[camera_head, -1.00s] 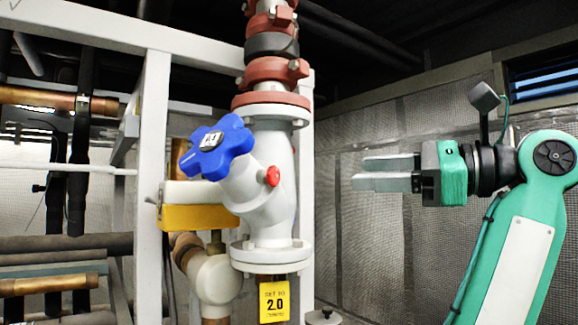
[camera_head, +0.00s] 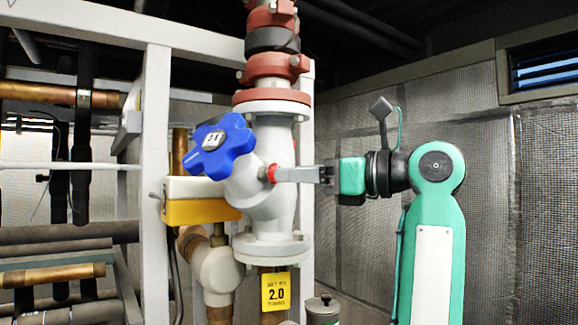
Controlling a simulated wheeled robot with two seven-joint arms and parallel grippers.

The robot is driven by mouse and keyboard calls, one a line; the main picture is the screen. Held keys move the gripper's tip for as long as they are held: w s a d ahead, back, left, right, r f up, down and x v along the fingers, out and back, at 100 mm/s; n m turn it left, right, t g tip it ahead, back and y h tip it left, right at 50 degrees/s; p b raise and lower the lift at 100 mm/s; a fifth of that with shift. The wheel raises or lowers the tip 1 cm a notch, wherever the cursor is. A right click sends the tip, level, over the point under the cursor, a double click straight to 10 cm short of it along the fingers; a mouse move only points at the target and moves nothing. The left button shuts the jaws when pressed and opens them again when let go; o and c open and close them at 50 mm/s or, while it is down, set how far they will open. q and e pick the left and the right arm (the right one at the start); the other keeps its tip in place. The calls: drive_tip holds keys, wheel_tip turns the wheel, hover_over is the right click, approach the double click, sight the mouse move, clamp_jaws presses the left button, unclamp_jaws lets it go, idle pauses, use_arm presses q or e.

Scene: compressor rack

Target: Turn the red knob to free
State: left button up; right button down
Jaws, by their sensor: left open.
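The red knob (camera_head: 271,173) is a small knob on the side of the white valve body (camera_head: 262,207). My left gripper (camera_head: 281,174) reaches in from the right side of the picture. Its fingers are level, and their tips are at the knob. The jaws are open. The fingers overlap in this view, so I cannot tell whether they touch the knob or lie on both sides of it. The tips hide the knob's right part. My right gripper is not in view.
A blue handwheel (camera_head: 221,146) sits on the valve's upper left. A white frame post (camera_head: 153,190) and pipes stand left.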

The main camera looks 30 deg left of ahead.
use_arm(q)
drive_tip(key=shift+s+a, duration=0.1)
drive_tip(key=shift+a, duration=1.1)
drive_tip(key=c, duration=1)
drive_tip(key=shift+f+n, duration=0.1)
drive_tip(key=shift+n, duration=0.3)
drive_tip(key=shift+o, duration=0.2)
drive_tip(key=shift+n, duration=0.4)
drive_tip(key=o, duration=1)
drive_tip(key=shift+c, duration=0.2)
